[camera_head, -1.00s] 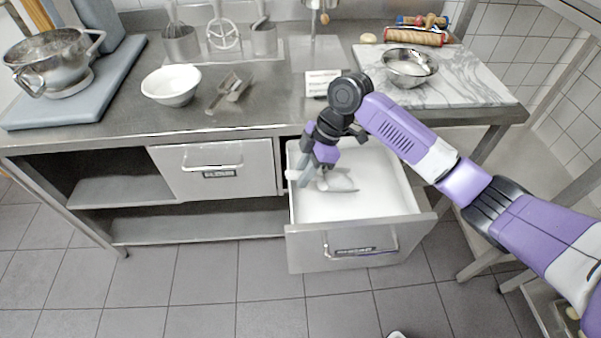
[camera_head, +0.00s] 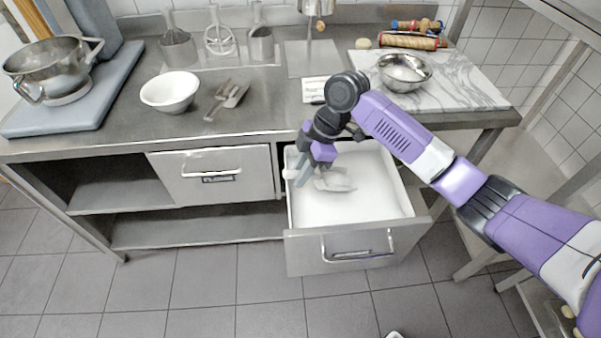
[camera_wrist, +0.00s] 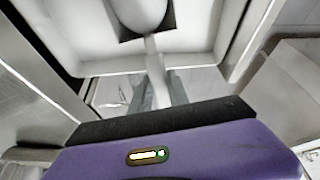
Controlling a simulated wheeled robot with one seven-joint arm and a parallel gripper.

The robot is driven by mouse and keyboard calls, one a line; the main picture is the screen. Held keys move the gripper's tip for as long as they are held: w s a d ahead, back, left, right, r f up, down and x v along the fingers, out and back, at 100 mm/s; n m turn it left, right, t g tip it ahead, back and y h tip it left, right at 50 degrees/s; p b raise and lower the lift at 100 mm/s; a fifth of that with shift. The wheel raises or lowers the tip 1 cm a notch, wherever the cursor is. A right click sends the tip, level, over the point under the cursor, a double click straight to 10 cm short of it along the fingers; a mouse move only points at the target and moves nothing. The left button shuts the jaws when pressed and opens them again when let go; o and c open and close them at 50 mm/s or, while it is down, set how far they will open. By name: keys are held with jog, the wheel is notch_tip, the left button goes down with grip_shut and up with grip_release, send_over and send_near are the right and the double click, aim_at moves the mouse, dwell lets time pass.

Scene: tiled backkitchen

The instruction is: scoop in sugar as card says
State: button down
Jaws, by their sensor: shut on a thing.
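My gripper (camera_head: 305,170) is shut on the handle of a scoop (camera_head: 336,180), inside the open right drawer (camera_head: 350,252). The drawer holds white, sugar-like matter (camera_head: 355,207). The scoop's head is low over or touching the white matter; I cannot tell which. In the wrist view the scoop's handle (camera_wrist: 154,66) runs up from the gripper to its pale head (camera_wrist: 141,12), cut off at the top. A white card (camera_head: 314,90) lies or stands on the counter behind the drawer; its text is too small to read. A steel bowl (camera_head: 404,72) stands on the marble slab, whitish inside.
A white bowl (camera_head: 170,92) and a second metal scoop (camera_head: 228,95) are on the counter at left. A closed drawer (camera_head: 213,175) is left of the open one. Rolling pins (camera_head: 410,41) lie behind the steel bowl. The counter edge is close behind my gripper.

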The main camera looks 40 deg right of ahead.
jog(key=shift+r+p, duration=2.1)
jog(key=shift+r, duration=0.75)
notch_tip(320, 180, up, 11)
jog(key=g+h+p, duration=0.1)
jog(key=h+p, duration=0.2)
jog(key=p, duration=0.5)
jog(key=shift+p, duration=0.3)
